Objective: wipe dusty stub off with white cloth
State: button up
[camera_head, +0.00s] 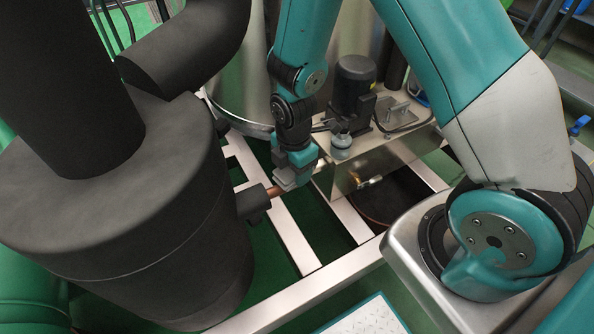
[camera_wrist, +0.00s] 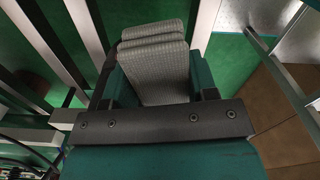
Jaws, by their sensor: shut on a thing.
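A short copper-coloured stub (camera_head: 273,191) sticks out to the right from a dark collar on the side of the large black tank. My gripper (camera_head: 290,176) is at the stub's free end and shut on a folded pale cloth. The cloth (camera_head: 284,181) shows as a light patch beneath the gripper, at or around the stub's tip; I cannot tell if they touch. In the wrist view the cloth (camera_wrist: 155,70) looks grey-white, woven and layered, between the teal fingers. It hides the stub there. Dust on the stub is too small to make out.
The black insulated tank (camera_head: 130,225) fills the left side. Pale frame rails (camera_head: 290,235) run below the gripper over a green floor. A metal box with a motor (camera_head: 353,85) and a small brass valve (camera_head: 357,181) stands close on the right.

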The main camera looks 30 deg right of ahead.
jog(key=shift+w, duration=0.45)
jog(key=shift+s, duration=0.15)
dwell(0.3)
jog(key=shift+s, duration=1.35)
jog(key=shift+r+p, duration=3.2)
jog(key=shift+r, duration=0.3)
jog(key=shift+w, duration=0.1)
